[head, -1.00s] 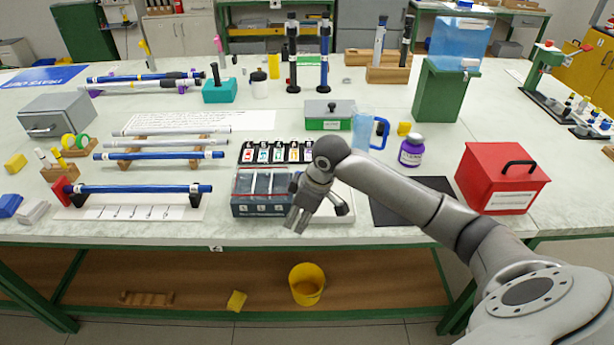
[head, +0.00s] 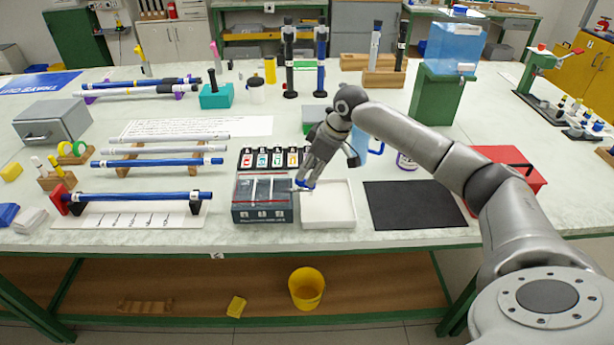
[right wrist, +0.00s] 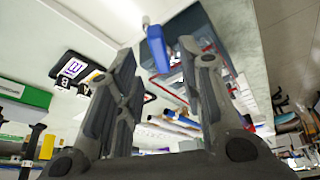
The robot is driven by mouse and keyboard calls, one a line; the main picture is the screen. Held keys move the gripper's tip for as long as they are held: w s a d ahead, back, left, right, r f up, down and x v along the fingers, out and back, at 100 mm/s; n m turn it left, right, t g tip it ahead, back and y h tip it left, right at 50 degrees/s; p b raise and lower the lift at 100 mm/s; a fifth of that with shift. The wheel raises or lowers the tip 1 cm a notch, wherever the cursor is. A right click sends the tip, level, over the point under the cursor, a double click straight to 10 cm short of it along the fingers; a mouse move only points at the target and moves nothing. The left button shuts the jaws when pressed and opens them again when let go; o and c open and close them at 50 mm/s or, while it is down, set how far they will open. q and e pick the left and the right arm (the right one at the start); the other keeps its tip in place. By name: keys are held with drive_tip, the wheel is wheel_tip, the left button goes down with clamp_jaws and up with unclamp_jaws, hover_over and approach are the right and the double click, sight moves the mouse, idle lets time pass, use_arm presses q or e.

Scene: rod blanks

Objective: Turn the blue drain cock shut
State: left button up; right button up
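The blue drain cock (head: 302,184) shows as a small blue lever at the right side of a dark grey box (head: 262,214), above a white tray (head: 328,218). In the right wrist view the blue lever (right wrist: 157,48) stands between the fingertips with gaps at both sides. My right gripper (head: 308,175) is open and points down at the cock; no grip on it shows. In the right wrist view its two fingers (right wrist: 156,58) are apart. The fingers partly hide the cock in the head view. My left gripper is not in view.
Small labelled cards in a black holder (head: 275,158) stand behind the box. A black mat (head: 412,205) lies to the right, then a red box (head: 497,155). A purple-labelled jar (head: 405,162) and a blue-handled jug (head: 374,148) are partly behind my arm.

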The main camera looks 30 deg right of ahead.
sight(306, 180)
drive_tip(key=shift+x, duration=1.75)
drive_tip(key=shift+s, duration=0.1)
clamp_jaws()
